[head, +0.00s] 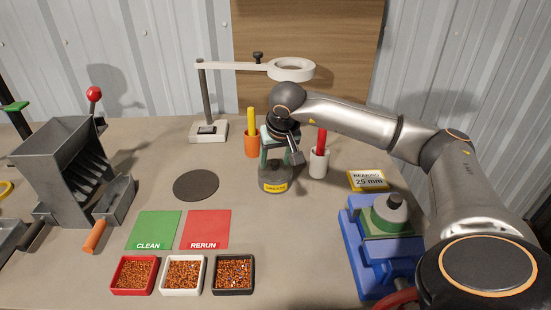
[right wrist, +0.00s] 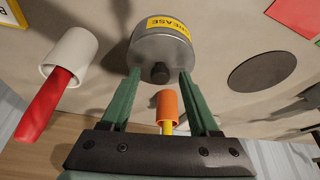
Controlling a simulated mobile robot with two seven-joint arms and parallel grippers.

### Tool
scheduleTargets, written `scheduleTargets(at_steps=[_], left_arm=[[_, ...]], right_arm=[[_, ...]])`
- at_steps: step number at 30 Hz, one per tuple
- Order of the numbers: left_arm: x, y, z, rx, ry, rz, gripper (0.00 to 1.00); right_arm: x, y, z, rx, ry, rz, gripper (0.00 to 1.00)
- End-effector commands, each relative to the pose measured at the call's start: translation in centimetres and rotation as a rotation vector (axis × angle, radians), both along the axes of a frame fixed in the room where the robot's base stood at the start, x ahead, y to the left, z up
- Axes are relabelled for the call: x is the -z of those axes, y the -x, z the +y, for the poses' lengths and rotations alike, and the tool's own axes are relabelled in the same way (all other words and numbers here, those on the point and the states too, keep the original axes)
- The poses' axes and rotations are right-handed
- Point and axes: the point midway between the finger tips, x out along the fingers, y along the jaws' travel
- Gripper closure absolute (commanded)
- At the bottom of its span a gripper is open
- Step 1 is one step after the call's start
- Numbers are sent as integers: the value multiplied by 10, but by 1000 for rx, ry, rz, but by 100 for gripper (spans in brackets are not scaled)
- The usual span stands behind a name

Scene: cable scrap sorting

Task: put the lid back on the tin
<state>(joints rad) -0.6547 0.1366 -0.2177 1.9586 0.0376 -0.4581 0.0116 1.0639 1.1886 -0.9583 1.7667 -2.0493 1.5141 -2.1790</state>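The grey tin (head: 275,183) with a yellow GREASE label stands upright on the table. In the right wrist view the tin (right wrist: 167,25) shows a grey round top, seemingly its lid (right wrist: 150,50), with a dark knob (right wrist: 160,73). The lid looks seated on the tin; whether it is fully level I cannot tell. My right gripper (head: 278,158) is directly above the tin, pointing down. In the right wrist view its green fingers (right wrist: 160,75) are apart, one on each side of the knob, with a gap on both sides. My left gripper is out of view.
An orange cup (head: 251,146) with a yellow stick and a white cup (head: 319,164) with a red stick flank the tin. A dark round mat (head: 196,185) lies bare to the left. A blue vise-like fixture (head: 364,240) stands front right; several scrap trays (head: 134,291) are in front.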

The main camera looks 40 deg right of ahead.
Motion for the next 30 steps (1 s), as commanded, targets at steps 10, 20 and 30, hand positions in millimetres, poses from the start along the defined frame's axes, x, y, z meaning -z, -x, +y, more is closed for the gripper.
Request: scheduleTargets(at_steps=[10,20,30], left_arm=[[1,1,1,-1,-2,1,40],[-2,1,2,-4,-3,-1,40],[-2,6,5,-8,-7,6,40]], right_arm=[[-5,1,1,0,0,-2,38],[-67,23,12,-1,1,-5,38],[-112,41,21,-1,-1,-2,38]])
